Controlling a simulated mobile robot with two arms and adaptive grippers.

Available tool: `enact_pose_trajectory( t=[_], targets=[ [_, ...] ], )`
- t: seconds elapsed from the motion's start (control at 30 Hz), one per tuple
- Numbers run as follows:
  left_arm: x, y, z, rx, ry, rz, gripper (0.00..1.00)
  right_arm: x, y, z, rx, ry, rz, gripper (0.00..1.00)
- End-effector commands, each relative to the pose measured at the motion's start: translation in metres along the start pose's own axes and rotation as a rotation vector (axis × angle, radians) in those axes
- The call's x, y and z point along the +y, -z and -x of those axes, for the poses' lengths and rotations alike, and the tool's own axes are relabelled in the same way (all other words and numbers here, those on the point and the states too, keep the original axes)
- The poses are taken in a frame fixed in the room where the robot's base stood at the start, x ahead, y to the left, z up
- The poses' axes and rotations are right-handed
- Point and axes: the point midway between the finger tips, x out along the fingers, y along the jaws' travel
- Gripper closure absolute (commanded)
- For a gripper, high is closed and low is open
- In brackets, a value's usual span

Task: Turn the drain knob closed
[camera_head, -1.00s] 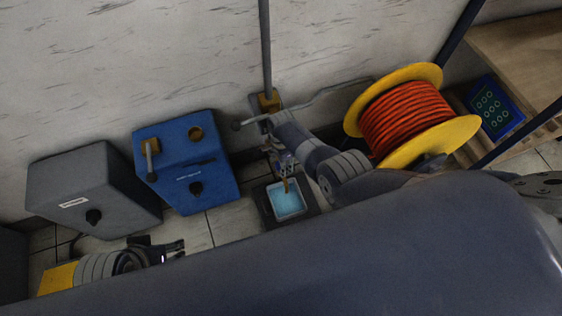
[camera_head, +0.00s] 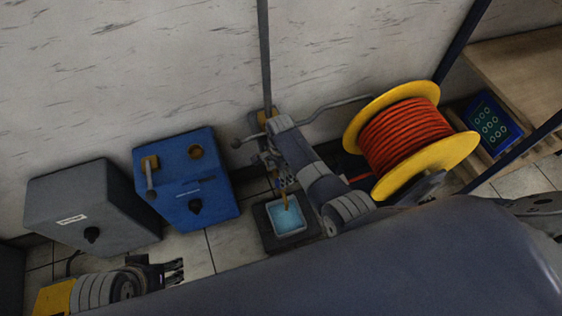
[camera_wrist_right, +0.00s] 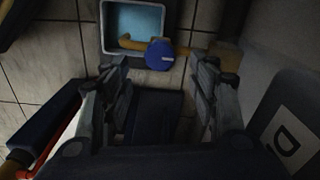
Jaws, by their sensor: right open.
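The drain knob (camera_wrist_right: 161,55), a blue disc with a small pale mark, sits on a brass pipe (camera_wrist_right: 190,52) in the right wrist view. The pipe reaches over a basin of blue water (camera_wrist_right: 104,45); in the head view the basin (camera_head: 267,229) stands on the floor by the wall. My right gripper (camera_wrist_right: 163,68) is open, its fingers on either side of the knob's line and apparently just short of it. In the head view my right gripper (camera_head: 279,183) is above the basin and hides the knob. My left gripper (camera_head: 181,271) looks open and empty at lower left.
A blue box (camera_head: 215,171) with a dark knob and a grey box (camera_head: 120,196) stand left of the basin. An orange hose reel (camera_head: 408,135) with yellow flanges is close right of my right arm. A vertical pole (camera_head: 264,50) rises behind.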

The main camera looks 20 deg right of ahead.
Motion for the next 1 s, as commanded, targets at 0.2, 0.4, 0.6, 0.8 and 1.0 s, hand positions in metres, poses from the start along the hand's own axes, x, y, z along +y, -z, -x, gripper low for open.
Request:
enact_pose_trajectory(
  t=[0.2, 0.4, 0.6, 0.8, 1.0],
  targets=[
    [0.0, 0.0, 0.0, 0.0, 0.0, 0.0, 0.46, 0.0, 0.0, 0.033, -0.001, 0.002, -0.001, 0.46],
    [0.0, 0.0, 0.0, 0.0, 0.0, 0.0, 0.46, 0.0, 0.0, 0.055, -0.001, 0.0, -0.001, 0.46],
    [0.0, 0.0, 0.0, 0.0, 0.0, 0.0, 0.46, 0.001, 0.0, 0.062, 0.0, -0.002, -0.001, 0.46],
    [0.0, 0.0, 0.0, 0.0, 0.0, 0.0, 0.46, 0.001, 0.0, 0.062, 0.0, -0.002, -0.001, 0.46],
    [0.0, 0.0, 0.0, 0.0, 0.0, 0.0, 0.46, 0.001, 0.0, 0.062, 0.0, -0.002, -0.001, 0.46]
  ],
)
